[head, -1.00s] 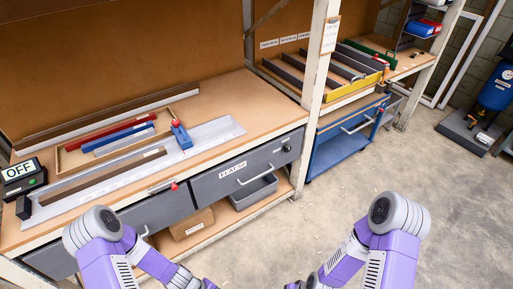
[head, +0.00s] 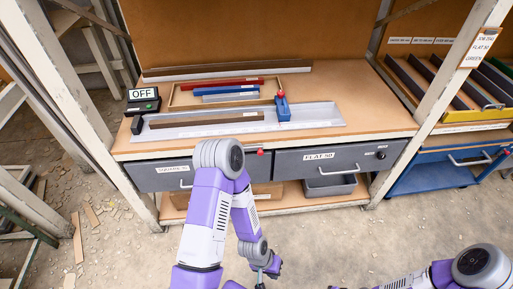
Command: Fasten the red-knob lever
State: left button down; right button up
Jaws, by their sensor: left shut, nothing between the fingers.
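A small red knob (head: 260,152) shows at the bench's front edge, above the seam between the two grey drawers. My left arm partly covers the fitting it belongs to, so its lever position cannot be read. My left gripper (head: 262,277) is shut and empty, low in front of the bench, well apart from the red knob. Only dark tips of my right gripper (head: 334,287) show at the bottom edge.
A box with an OFF sign (head: 143,100) stands at the bench's left end. Red and blue bars lie in a wooden tray (head: 175,97) behind a long grey tray (head: 325,118). Upright posts flank the bench. A blue cart (head: 432,177) stands at the right.

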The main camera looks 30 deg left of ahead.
aim_at(260, 149)
jog(key=k, duration=0.5)
jog(key=u, duration=1.25)
jog(key=i, duration=0.95)
jog(key=z, duration=1.7)
